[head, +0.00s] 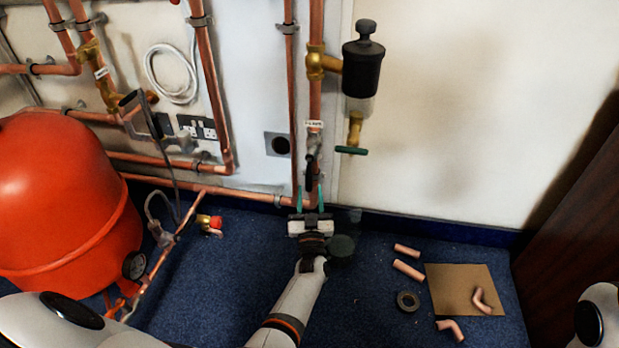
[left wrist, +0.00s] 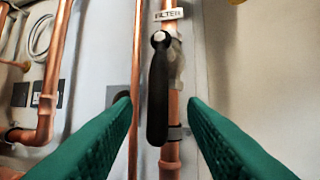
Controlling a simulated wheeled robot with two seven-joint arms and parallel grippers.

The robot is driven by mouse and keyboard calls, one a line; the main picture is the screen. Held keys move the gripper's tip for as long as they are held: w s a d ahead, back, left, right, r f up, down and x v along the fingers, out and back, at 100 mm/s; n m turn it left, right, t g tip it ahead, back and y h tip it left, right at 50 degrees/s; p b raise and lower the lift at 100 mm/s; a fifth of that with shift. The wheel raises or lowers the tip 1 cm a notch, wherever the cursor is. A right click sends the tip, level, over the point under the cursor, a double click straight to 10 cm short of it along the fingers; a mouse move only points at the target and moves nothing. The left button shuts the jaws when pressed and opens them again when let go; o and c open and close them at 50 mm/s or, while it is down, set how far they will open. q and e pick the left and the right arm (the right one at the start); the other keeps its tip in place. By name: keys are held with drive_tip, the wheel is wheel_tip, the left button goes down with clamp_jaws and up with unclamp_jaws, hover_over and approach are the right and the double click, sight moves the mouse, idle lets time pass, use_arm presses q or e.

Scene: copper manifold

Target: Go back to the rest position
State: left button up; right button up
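My left gripper (head: 311,198) is in front of the copper pipes at the wall, below a valve (head: 314,143) with a black lever handle. Its two green fingers are apart, with nothing between them touching. In the left wrist view the open fingers (left wrist: 162,103) stand either side of the black lever (left wrist: 158,92), which hangs down along the vertical copper pipe (left wrist: 170,158). A label reading "FILTER" (left wrist: 168,14) sits above the lever. My right gripper is out of view; only a piece of my right arm shows at the lower right.
A red tank (head: 60,200) stands at the left. A black air vent (head: 362,65) and a green-handled valve (head: 351,150) are on the wall. Copper pieces (head: 408,269), a dark ring (head: 407,301) and a brown board (head: 455,285) lie on the blue floor at the right.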

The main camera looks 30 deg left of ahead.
use_arm(q)
drive_tip(key=shift+s+d+f, duration=0.25)
drive_tip(key=shift+s, duration=0.2)
